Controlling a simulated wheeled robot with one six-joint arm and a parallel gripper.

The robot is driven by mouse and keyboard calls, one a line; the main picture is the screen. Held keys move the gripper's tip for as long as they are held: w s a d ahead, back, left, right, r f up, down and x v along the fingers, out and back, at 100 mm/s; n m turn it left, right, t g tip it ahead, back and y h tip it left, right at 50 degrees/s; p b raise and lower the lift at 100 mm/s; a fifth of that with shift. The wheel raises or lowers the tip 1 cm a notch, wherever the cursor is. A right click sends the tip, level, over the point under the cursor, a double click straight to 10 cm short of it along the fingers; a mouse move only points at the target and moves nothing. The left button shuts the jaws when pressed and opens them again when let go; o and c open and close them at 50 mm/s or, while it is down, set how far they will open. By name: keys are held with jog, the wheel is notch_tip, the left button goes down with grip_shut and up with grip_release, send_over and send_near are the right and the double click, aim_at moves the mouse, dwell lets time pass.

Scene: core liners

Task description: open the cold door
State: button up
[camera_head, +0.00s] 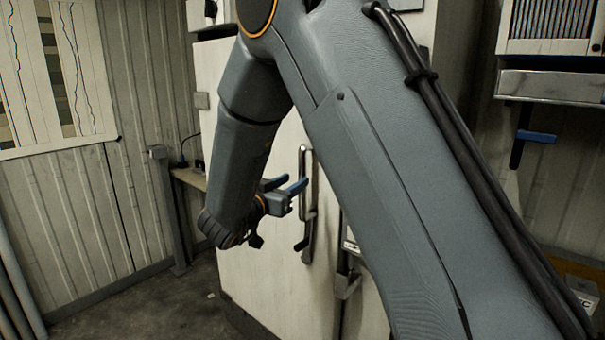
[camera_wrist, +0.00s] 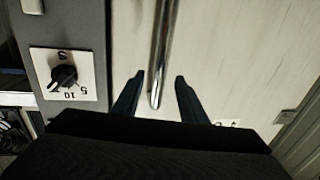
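The cold door (camera_head: 270,285) is a worn white panel behind my arm in the head view, and looks shut. A long upright metal handle (camera_head: 308,215) is fixed near its right edge. In the wrist view the shiny handle bar (camera_wrist: 163,55) comes down from the top, its end showing between my fingers. My gripper (camera_head: 290,190) is open just left of the handle in the head view. In the wrist view my gripper (camera_wrist: 160,96) has its two dark fingers apart, one on each side of the bar. I cannot tell whether they touch it.
A dial plate (camera_wrist: 65,75) appears upside down beside the door in the wrist view. A latch-like metal piece (camera_head: 347,283) is low right of the handle. A wall chart (camera_head: 50,75) hangs at the left, and a rack (camera_head: 550,85) at the right.

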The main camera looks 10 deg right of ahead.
aim_at(300, 177)
jog(key=shift+p+x, duration=0.9)
jog(key=shift+x, duration=2.3)
grip_shut()
